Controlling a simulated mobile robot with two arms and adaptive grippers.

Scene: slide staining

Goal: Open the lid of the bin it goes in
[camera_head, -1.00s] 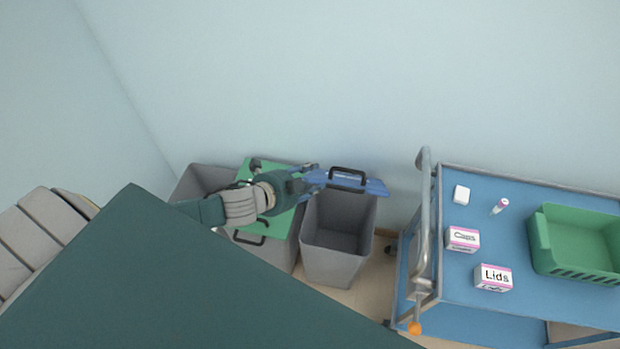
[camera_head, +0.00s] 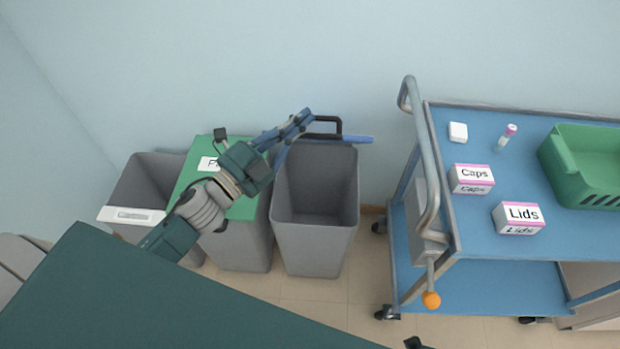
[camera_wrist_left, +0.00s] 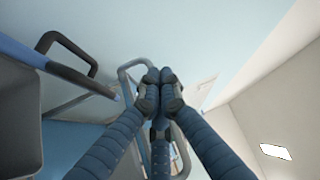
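The right grey bin (camera_head: 313,245) is open and its inside shows empty. Its blue lid (camera_head: 357,139) stands raised at the back against the wall, seen nearly edge-on, with a black handle (camera_head: 326,121). My left gripper (camera_head: 306,115) is at the lid's left end, above the bin's back edge, and partly covers the lid. In the left wrist view its fingertips (camera_wrist_left: 160,77) are together with nothing seen between them; the black handle (camera_wrist_left: 68,45) is apart, to the left. The middle bin (camera_head: 240,245) has its green lid (camera_head: 243,207) down, partly behind my arm. My right gripper is not in view.
The left grey bin (camera_head: 140,183) is open, with a white label plate (camera_head: 131,215) at its front. A blue cart (camera_head: 470,215) stands to the right, with a metal handle (camera_head: 427,150), a Caps box (camera_head: 471,179), a Lids box (camera_head: 518,217) and a green basket (camera_head: 590,165).

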